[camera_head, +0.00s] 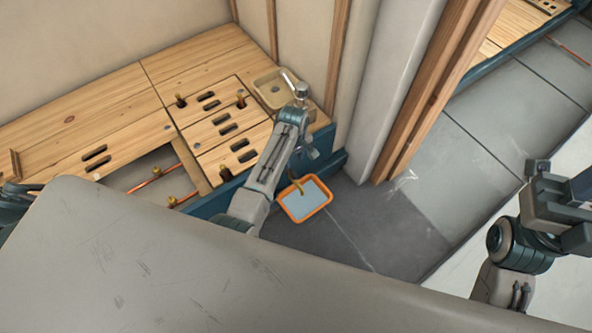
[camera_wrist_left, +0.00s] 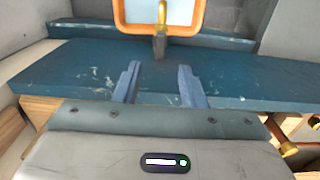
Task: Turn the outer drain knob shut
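A brass drain fitting (camera_head: 298,186) hangs over an orange-rimmed tray (camera_head: 330,203) on the floor. In the left wrist view the brass fitting (camera_wrist_left: 162,14) shows with a dull knob-like end (camera_wrist_left: 160,46) just beyond the fingertips. The tray rim (camera_wrist_left: 203,16) is behind it. My left gripper (camera_wrist_left: 157,76) is open, with nothing between its fingers, above the blue sill. In the head view my left gripper (camera_head: 311,152) is small and partly hidden by its own arm. My right gripper (camera_head: 560,200) is at the right, away from the fitting; its fingers are unclear.
A wooden deck (camera_head: 100,115) with slots and brass valves lies at the left. Copper pipes (camera_head: 150,182) show in an opening. A beige sink (camera_head: 272,88) stands at the back corner. A wall post (camera_head: 385,90) rises right of the tray. Grey floor (camera_head: 390,215) is clear.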

